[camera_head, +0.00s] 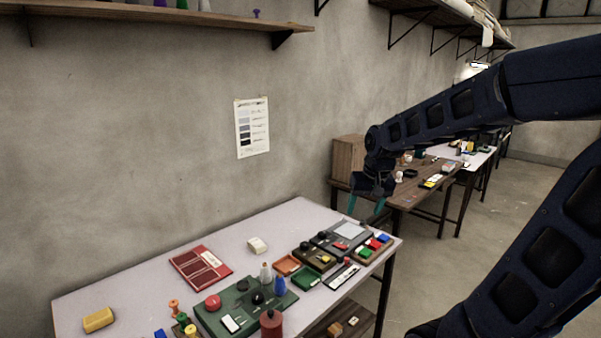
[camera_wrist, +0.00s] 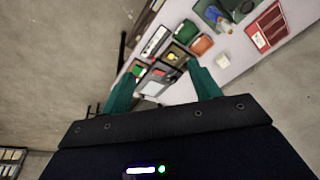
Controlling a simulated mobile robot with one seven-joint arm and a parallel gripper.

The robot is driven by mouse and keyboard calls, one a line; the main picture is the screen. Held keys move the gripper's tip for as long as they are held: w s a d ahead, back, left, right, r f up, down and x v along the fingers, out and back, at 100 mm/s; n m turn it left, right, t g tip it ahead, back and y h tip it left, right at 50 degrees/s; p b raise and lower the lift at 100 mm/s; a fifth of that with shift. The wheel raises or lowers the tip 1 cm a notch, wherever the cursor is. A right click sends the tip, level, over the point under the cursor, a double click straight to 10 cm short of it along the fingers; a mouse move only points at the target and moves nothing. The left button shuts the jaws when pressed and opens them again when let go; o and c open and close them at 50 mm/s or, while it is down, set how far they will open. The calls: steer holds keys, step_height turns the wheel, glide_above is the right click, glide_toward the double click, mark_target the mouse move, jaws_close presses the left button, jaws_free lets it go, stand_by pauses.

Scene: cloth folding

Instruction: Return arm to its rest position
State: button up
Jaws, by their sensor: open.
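My gripper (camera_head: 367,206) hangs above the back right corner of the light grey table (camera_head: 298,215), at the end of my dark blue arm. Its two teal fingers are spread apart with nothing between them. In the wrist view my gripper (camera_wrist: 160,82) shows both teal fingers apart, with the table edge and small panels below and beyond them. No cloth shows in either view.
The table holds a red flat case (camera_head: 200,267), a green board (camera_head: 243,312), a yellow block (camera_head: 98,320), a white block (camera_head: 257,245) and dark button panels (camera_head: 340,240). A wooden table (camera_head: 408,196) with a box (camera_head: 348,157) stands behind. Shelves line the wall.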

steer(key=s+d+r+t+h, duration=0.1)
steer(key=s+d+r, duration=0.2)
steer(key=s+d, duration=0.7)
steer(key=shift+s+m+t, duration=0.3)
steer(key=shift+s+m, duration=0.1)
steer(key=shift+s, duration=0.15)
